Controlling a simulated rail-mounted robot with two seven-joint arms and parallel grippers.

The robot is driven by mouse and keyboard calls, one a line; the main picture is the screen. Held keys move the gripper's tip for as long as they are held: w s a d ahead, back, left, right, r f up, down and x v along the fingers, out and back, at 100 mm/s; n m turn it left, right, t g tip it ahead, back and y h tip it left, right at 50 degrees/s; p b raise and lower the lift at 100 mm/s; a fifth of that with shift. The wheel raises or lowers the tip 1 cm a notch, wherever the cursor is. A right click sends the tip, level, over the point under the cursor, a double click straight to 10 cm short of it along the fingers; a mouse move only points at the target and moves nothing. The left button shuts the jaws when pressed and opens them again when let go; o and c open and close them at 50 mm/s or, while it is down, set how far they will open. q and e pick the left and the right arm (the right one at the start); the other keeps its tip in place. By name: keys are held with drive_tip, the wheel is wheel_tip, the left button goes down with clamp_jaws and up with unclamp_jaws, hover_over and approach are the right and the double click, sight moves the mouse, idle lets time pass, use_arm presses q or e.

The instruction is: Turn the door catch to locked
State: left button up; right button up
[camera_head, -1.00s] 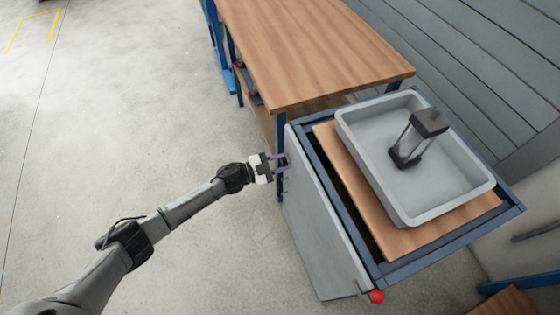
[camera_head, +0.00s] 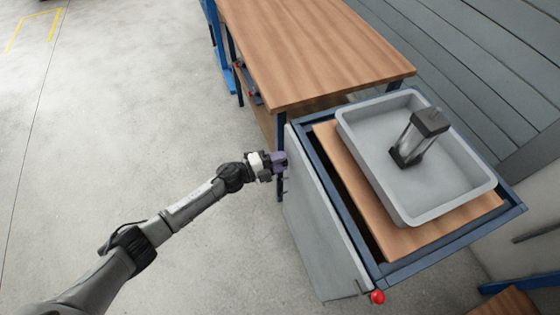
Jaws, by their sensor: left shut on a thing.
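A grey door panel (camera_head: 318,220) hangs upright on the front side of a blue-framed cabinet. My left gripper (camera_head: 281,163) is at the panel's upper far end, with its purple fingers shut on the door catch. The fingers hide the catch almost wholly, so I cannot tell which way it points. A small grey stub (camera_head: 286,180) shows just below the fingers. My right gripper is not in view.
On the cabinet's wooden top (camera_head: 351,177) sits a grey tray (camera_head: 430,212) holding a dark clear-sided device (camera_head: 420,137). A red knob (camera_head: 377,297) is at the near corner. A wooden bench (camera_head: 310,50) stands behind. The floor to the left is clear.

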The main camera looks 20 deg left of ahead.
use_arm(q)
drive_tip(key=shift+m, duration=0.3)
drive_tip(key=o, duration=0.9)
drive_tip(key=shift+o, duration=0.2)
drive_tip(key=p+v, duration=0.3)
drive_tip(key=v, duration=1.1)
drive_tip(key=shift+d, duration=0.1)
